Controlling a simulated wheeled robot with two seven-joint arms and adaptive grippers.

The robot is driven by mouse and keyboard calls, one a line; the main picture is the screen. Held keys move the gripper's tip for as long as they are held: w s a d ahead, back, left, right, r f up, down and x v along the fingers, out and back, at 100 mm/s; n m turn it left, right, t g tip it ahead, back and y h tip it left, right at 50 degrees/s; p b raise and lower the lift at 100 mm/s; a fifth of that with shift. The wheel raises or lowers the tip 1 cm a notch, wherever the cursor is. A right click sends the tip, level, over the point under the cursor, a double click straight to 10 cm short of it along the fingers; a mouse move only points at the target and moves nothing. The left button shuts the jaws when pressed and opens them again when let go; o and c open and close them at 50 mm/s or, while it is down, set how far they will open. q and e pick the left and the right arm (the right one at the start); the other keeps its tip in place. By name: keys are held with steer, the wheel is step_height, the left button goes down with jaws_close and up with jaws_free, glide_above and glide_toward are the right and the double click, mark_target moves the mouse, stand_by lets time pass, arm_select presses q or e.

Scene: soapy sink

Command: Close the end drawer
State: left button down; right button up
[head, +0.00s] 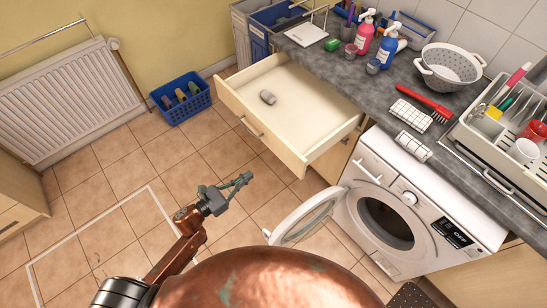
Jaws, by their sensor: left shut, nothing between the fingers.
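The end drawer (310,139) is pulled out from under the grey worktop, its pale wooden front facing left into the room. A bar handle (250,125) is on the drawer front. My left gripper (241,182) is shut and empty, over the tiled floor, in front of and below the drawer front in the picture, apart from it. My right gripper is not in view.
A washing machine (445,230) stands with its round door (305,218) open near my left arm. A blue basket (181,98) stands by the radiator (68,100). The worktop (385,88) holds bottles, a colander and a dish rack.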

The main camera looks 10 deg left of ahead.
mark_target(282, 152)
arm_select(q)
steer(key=shift+m, duration=0.3)
steer(key=x, duration=0.9)
steer(key=r+x, duration=0.1)
steer(key=x, duration=0.4)
steer(key=shift+d, duration=0.25)
